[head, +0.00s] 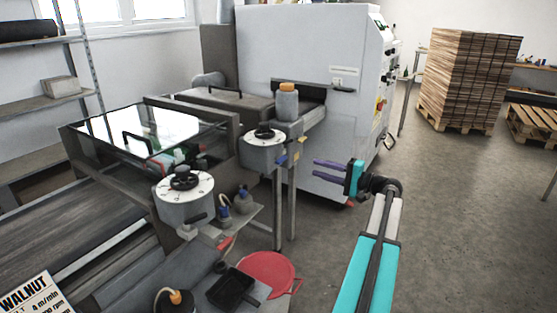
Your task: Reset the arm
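My gripper (329,172) shows in the head view, right of the middle, at the end of my teal and grey arm. Its two purple fingers point left and stand apart with nothing visible between them. It hangs in free space over the floor, in front of the white machine cabinet (300,50) and right of the conveyor's legs. No contact with anything shows.
The conveyor (60,225) fills the left, with two dial housings (185,203) (262,152) and an orange-capped container (287,103). A red basin (270,270) and black dustpan (236,290) lie low. A board stack (472,80) stands back right. Floor (460,220) right is clear.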

